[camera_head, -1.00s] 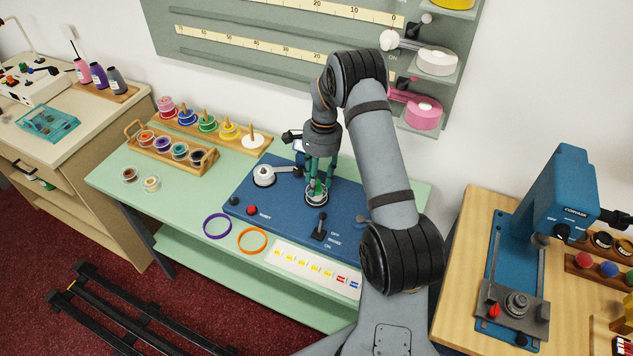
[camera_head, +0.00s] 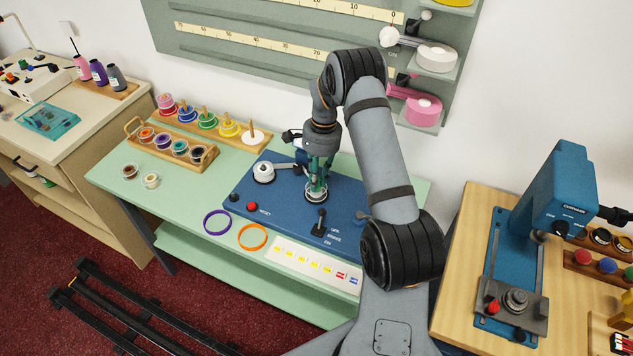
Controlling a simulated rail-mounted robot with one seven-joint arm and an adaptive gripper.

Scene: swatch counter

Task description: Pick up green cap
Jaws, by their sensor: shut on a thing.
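My gripper (camera_head: 317,186) points down over the blue machine base (camera_head: 285,213) on the mint-green counter. Its teal fingers are shut on the small green cap (camera_head: 316,184), at a round metallic seat on the base. The fingers hide most of the cap. I cannot tell whether the cap still touches the seat.
A white knob (camera_head: 263,172) with a lever stands left of my gripper, and a black switch (camera_head: 320,223) stands in front. Purple (camera_head: 217,222) and orange (camera_head: 253,236) rings lie at the counter's front. Wooden spool racks (camera_head: 172,149) stand at the left.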

